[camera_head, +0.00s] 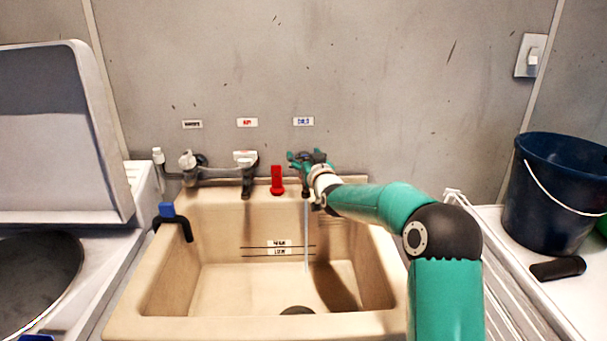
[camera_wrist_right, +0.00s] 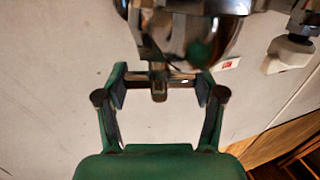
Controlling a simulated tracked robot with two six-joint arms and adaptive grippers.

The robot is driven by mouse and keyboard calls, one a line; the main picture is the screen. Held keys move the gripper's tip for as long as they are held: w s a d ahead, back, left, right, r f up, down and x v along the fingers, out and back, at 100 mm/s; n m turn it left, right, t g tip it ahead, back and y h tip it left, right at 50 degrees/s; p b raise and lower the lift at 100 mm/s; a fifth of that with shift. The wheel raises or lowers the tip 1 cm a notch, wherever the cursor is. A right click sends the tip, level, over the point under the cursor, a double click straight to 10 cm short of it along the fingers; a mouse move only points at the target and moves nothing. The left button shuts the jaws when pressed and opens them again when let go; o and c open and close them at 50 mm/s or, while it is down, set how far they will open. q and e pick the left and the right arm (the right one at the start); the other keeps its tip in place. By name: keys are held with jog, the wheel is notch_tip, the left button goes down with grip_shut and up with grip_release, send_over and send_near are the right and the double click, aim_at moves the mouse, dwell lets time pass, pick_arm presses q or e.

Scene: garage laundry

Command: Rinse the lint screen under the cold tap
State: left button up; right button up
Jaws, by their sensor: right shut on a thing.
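My right gripper (camera_head: 304,160) is at the cold tap, below the blue-lettered label (camera_head: 303,121) on the wall. In the right wrist view my right gripper (camera_wrist_right: 160,87) has its two fingers on either side of the tap's handle (camera_wrist_right: 158,76) and is shut on it. My gripper mostly hides this tap in the head view. A thin stream of water (camera_head: 306,235) falls below it into the beige sink (camera_head: 165,290). I do not see the lint screen in either view. My left gripper is not in view.
A second tap (camera_head: 247,172) stands under the red-lettered label (camera_head: 247,122). A red object (camera_head: 277,180) stands between the taps. A black hooked piece with a blue part (camera_head: 168,210) sits on the sink's left rim. A dark bucket (camera_head: 558,195) stands at right. The basin is open.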

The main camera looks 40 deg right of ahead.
jog(key=shift+n+t+y+b, duration=0.3)
jog(key=shift+n+y+b, duration=0.15)
jog(key=shift+b, duration=0.35)
jog(key=shift+r+y, duration=0.2)
jog(key=shift+y, duration=0.15)
jog(key=shift+r+n+y+p, duration=0.25)
jog(key=shift+n+y+p, duration=0.25)
jog(key=shift+p, duration=0.4)
jog(key=shift+f+n+y+p, duration=0.2)
jog(key=shift+n+y+p, duration=0.05)
jog(key=shift+y+p, duration=0.1)
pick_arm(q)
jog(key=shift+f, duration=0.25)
pick_arm(e)
jog(key=shift+f+t, duration=0.1)
jog(key=shift+t, duration=0.2)
jog(key=o, duration=1.2)
jog(key=shift+f, duration=0.1)
jog(key=shift+c, duration=0.2)
jog(key=shift+s, duration=0.1)
